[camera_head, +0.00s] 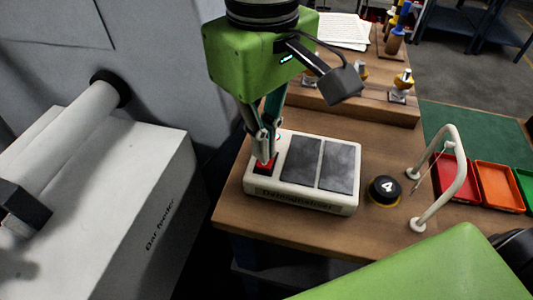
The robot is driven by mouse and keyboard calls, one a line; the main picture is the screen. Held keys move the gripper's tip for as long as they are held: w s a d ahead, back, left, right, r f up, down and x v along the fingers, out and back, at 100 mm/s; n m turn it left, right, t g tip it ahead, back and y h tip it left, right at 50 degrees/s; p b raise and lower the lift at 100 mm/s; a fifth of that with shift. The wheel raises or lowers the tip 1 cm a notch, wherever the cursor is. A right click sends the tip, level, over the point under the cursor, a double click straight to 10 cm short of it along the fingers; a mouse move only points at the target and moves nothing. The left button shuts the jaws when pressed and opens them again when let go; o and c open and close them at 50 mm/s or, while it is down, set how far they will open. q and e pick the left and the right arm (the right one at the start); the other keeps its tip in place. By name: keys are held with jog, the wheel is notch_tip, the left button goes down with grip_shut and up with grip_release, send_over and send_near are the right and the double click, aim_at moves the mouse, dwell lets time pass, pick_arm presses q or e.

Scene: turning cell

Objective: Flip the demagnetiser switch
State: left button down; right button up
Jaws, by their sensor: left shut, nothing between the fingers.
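The demagnetiser (349,198) is a cream box with two dark grey plates on top, near the front left of the wooden bench. Its red rocker switch (265,165) is at the left end of the box. My left gripper (265,158) points down from above with its fingers closed and empty. Its fingertips are at the red switch and partly cover it. They look to be touching it, but I cannot tell for certain. Which way the switch is tipped is hard to see. My right gripper is not visible.
Red (450,185) and orange (497,186) trays lie farther right. The white bar feeder (150,190) stands left across a gap. A wooden tool rack (345,105) is behind.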

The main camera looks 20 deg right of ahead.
pick_arm(q)
jog(key=shift+f+b, duration=0.9)
jog(key=shift+f, duration=0.25)
dwell(0.8)
jog(key=shift+r, duration=0.1)
jog(key=shift+r+p, duration=2.65)
jog(key=shift+r, duration=0.85)
